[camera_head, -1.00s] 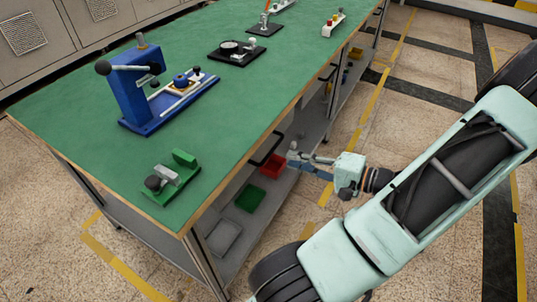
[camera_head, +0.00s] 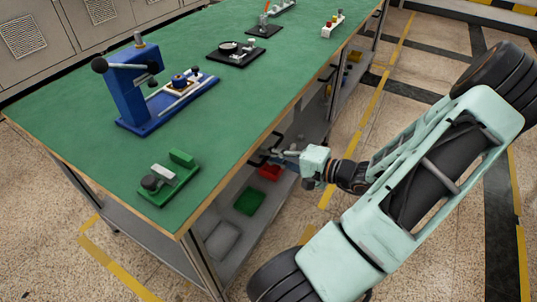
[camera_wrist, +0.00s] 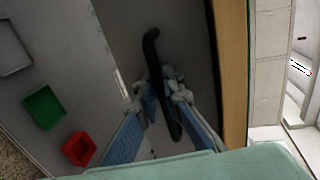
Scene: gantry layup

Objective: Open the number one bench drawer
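The green-topped bench (camera_head: 210,95) has a black bar handle (camera_head: 262,152) under its near edge. In the wrist view, this handle (camera_wrist: 158,75) is a dark curved bar on a grey drawer front (camera_wrist: 190,35), beside the wooden edge. The drawer looks shut; no number shows. My gripper (camera_head: 272,156) is at the handle in the head view. In the wrist view, the blue fingers of my gripper (camera_wrist: 167,92) stand apart, one on each side of the bar. The fingers look open; whether either touches the bar, I cannot tell.
A second handle (camera_head: 327,73) sits farther along the bench edge. On the lower shelf are a red bin (camera_head: 269,173), a green bin (camera_head: 249,201) and a grey tray (camera_head: 223,240). A blue press (camera_head: 135,95) stands on the top.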

